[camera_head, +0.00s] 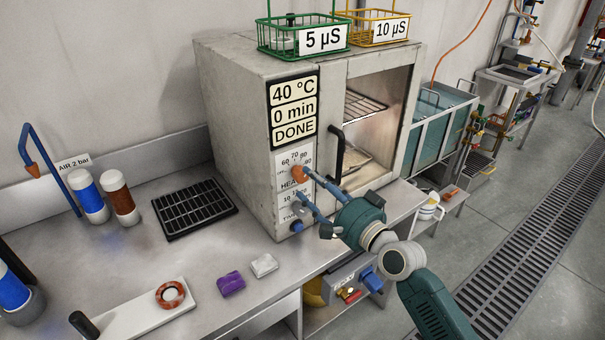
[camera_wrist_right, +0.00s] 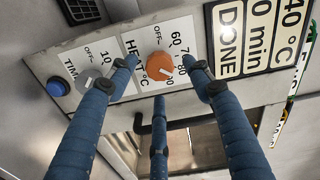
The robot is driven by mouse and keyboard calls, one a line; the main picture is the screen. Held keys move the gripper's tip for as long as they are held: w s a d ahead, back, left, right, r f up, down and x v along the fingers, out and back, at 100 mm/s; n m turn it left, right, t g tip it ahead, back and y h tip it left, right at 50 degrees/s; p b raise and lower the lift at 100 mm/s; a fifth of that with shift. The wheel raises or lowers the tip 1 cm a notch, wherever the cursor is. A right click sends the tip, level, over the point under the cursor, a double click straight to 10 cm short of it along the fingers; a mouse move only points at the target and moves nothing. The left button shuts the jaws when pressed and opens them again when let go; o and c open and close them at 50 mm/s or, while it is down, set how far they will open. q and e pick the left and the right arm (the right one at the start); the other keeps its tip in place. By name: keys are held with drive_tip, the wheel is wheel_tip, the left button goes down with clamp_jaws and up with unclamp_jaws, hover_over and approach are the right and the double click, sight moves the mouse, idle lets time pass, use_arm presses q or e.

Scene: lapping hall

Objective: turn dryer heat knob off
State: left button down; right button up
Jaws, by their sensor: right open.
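The orange heat knob (camera_head: 299,173) is on the dryer's (camera_head: 235,130) front panel, below the display reading 40 °C, 0 min, DONE. In the right wrist view the knob (camera_wrist_right: 158,65) shows whole; its white pointer is turned toward the high numbers, away from OFF. My right gripper (camera_head: 306,185) is open in front of the panel. Its blue fingers (camera_wrist_right: 160,72) spread around the knob, one on each side and a third below it in the wrist view. I cannot tell whether any finger touches the panel. My left gripper is not in view.
The timer dial is beside the heat knob, partly hidden by a finger; a blue button (camera_wrist_right: 58,87) is near it. The black handle (camera_head: 338,155) stands out beside the panel at the open chamber. Green (camera_head: 275,38) and yellow (camera_head: 365,30) baskets sit on top.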

sight(304, 177)
drive_tip(key=x, duration=0.5)
drive_tip(key=shift+w+a+f, duration=0.1)
drive_tip(key=c, duration=1.2)
